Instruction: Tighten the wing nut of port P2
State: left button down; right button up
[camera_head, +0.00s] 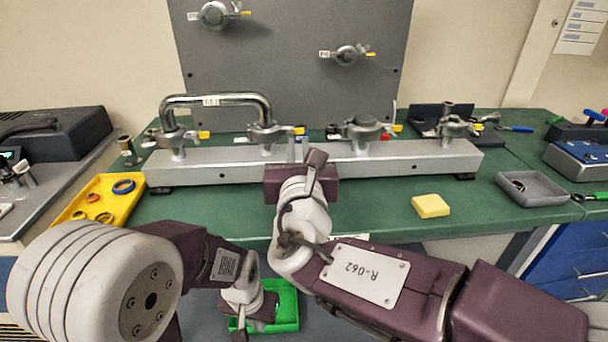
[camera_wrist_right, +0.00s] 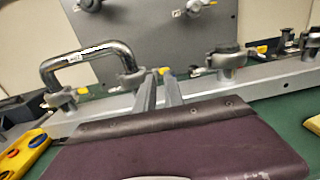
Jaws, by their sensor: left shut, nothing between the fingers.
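A silver manifold bar (camera_head: 330,165) stands on the green bench with several clamped ports. Their port labels are too small to read. The second clamp from the left (camera_head: 268,132), at the right foot of the bent chrome pipe (camera_head: 215,100), has a yellow-tipped wing nut (camera_head: 298,130); this clamp also shows in the right wrist view (camera_wrist_right: 131,80). My right gripper (camera_head: 299,145) points at the bar just below that wing nut. Its two fingers (camera_wrist_right: 160,92) show a narrow, empty gap. My left gripper (camera_head: 240,334) is shut and empty, low over the green tray.
A yellow tray (camera_head: 75,208) with rings lies left. A yellow sponge (camera_head: 430,206) and a grey tray (camera_head: 533,190) lie right. The green tray (camera_head: 286,305) is below the bench's front edge. A grey panel (camera_head: 290,60) with two more clamped ports rises behind the bar.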

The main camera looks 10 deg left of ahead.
aim_at(290, 131)
jog(key=shift+y, duration=0.3)
jog(key=x, duration=0.2)
jog(key=a+x, duration=0.1)
jog(key=x, duration=0.2)
jog(key=f+x, duration=0.1)
jog(key=x, duration=0.2)
jog(key=shift+a, duration=0.3)
pick_arm(q)
jog(key=shift+f, duration=0.3)
pick_arm(e)
grip_shut()
dwell(0.6)
pick_arm(q)
jog(key=shift+f, duration=0.15)
